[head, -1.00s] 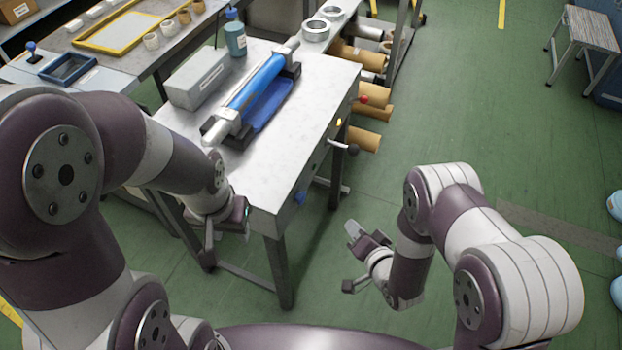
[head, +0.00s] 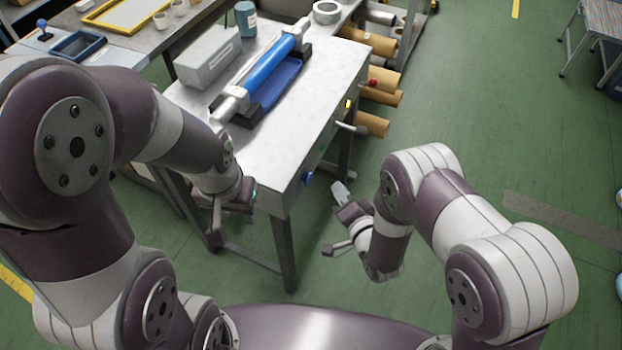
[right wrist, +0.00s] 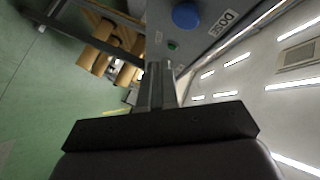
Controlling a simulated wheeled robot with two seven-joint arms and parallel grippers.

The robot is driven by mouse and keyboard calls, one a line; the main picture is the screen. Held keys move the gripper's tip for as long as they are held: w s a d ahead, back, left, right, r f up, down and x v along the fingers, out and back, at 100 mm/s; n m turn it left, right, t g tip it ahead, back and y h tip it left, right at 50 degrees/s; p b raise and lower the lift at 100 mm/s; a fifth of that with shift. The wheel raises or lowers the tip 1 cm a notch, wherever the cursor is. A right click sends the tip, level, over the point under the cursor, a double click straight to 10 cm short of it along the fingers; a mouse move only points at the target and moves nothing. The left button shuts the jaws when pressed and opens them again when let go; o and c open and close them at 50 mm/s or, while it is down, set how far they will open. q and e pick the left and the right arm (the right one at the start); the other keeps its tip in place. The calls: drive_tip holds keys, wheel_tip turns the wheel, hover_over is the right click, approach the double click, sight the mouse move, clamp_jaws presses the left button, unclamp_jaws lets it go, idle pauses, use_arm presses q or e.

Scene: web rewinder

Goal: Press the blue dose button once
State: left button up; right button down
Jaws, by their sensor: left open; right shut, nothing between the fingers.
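The blue dose button (head: 307,178) is on the front side of the white-topped machine table (head: 285,125), near its front corner. In the right wrist view the round blue button (right wrist: 186,15) sits on a grey panel beside a "DOSE" label (right wrist: 222,22), near the top edge. My right gripper (head: 340,190) is shut and empty, to the right of the button and apart from it in the head view. Its closed fingers (right wrist: 155,68) point toward the panel, with the button beyond their tips. My left gripper (head: 231,215) is open and empty beside the table's front left edge.
A small green button (right wrist: 172,45) is near the blue one. A lever (head: 352,128) and red knob (head: 373,83) stick out from the table's side. A blue roller (head: 268,68) lies on top. Cardboard cores (head: 372,122) are behind.

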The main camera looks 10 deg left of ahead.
drive_tip(key=shift+w+a, duration=0.3)
drive_tip(key=shift+a, duration=0.6)
drive_tip(key=shift+w+a, duration=0.25)
drive_tip(key=shift+a, duration=0.6)
idle(0.7)
drive_tip(key=shift+w+a+b, duration=0.1)
drive_tip(key=shift+a+b, duration=0.25)
drive_tip(key=shift+a, duration=0.05)
drive_tip(key=shift+w+a, duration=0.15)
drive_tip(key=shift+a, duration=0.4)
idle(0.6)
drive_tip(key=shift+d, duration=0.15)
drive_tip(key=shift+s+d, duration=0.25)
drive_tip(key=shift+d, duration=0.55)
drive_tip(key=d, duration=0.1)
drive_tip(key=s+d, duration=0.1)
drive_tip(key=d, duration=0.1)
drive_tip(key=d+p, duration=0.1)
drive_tip(key=shift+s+d, duration=0.3)
drive_tip(key=shift+d, duration=0.1)
